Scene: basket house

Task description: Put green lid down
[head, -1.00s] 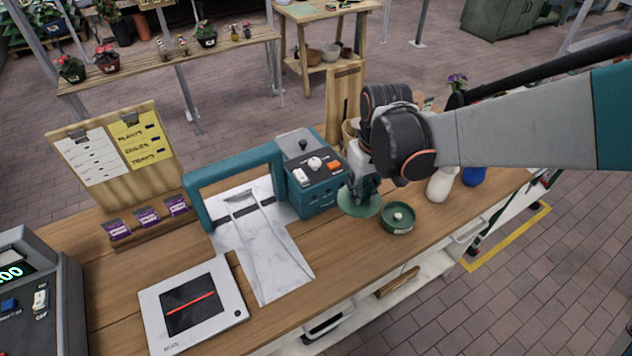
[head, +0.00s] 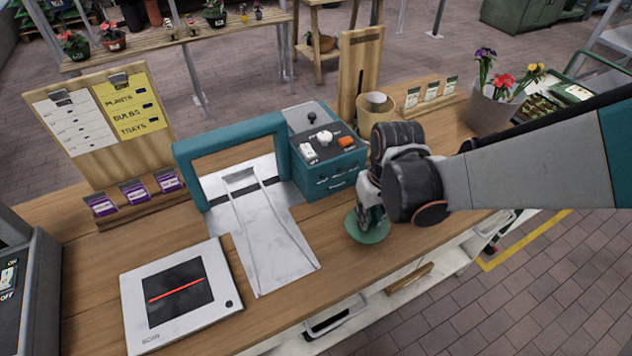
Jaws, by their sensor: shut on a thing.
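The green lid (head: 367,232) is a round, flat green disc in the head view, just right of the teal machine, at the counter's front part. My gripper (head: 369,213) points down over it and is shut on it, though the fingers are mostly hidden by my wrist. I cannot tell whether the lid touches the counter or hangs slightly above it. The round green dish with a pale knob, seen earlier, is not visible now.
The teal machine (head: 326,160) with switches and a white chute (head: 268,240) stands to the left. A flat scanner (head: 225,272) lies at the front left. A beige pot (head: 376,106) and a flower bucket (head: 490,112) stand behind. Bare wood (head: 300,305) shows along the front edge.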

